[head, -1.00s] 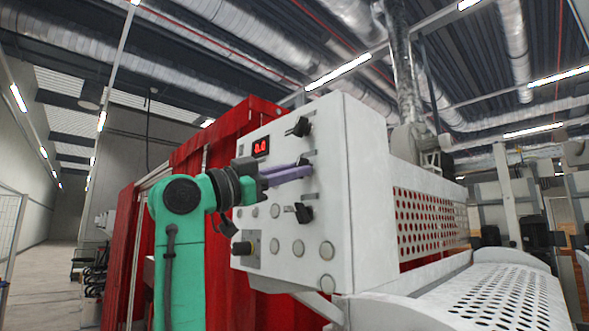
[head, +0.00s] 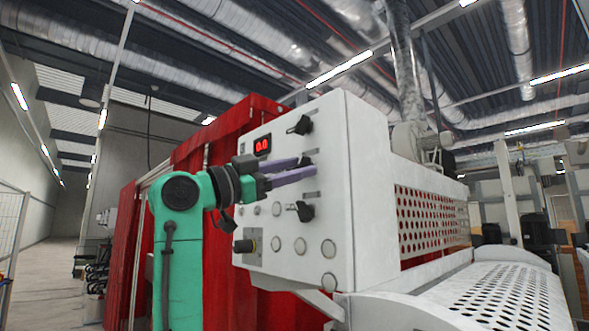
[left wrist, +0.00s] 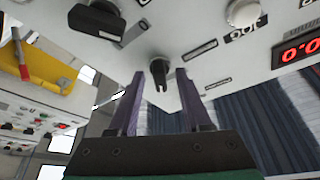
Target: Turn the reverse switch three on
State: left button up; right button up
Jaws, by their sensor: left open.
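The white control panel (head: 285,225) carries several dark rotary switches. An upper switch (head: 301,126) and a lower switch (head: 303,211) show clearly in the head view. My left gripper (head: 305,165) is open, with its purple fingers reaching the panel between those two. In the left wrist view a dark switch knob (left wrist: 154,74) stands between the open fingertips (left wrist: 160,75), with no clear contact on either side. Another dark knob (left wrist: 97,19) lies up and left of it. The labels are too small to tell which is reverse switch three. My right gripper is out of view.
A red display (head: 262,145) reads 0.0 near the panel's top. A red curtain (head: 190,165) hangs behind. A perforated white guard (head: 430,215) extends to the right.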

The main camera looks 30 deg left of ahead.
pick_arm(q)
jog(key=b+v, duration=0.7)
jog(key=v, duration=0.7)
jog(key=shift+s+f, duration=0.15)
jog(key=shift+s, duration=0.05)
jog(key=shift+a, duration=0.15)
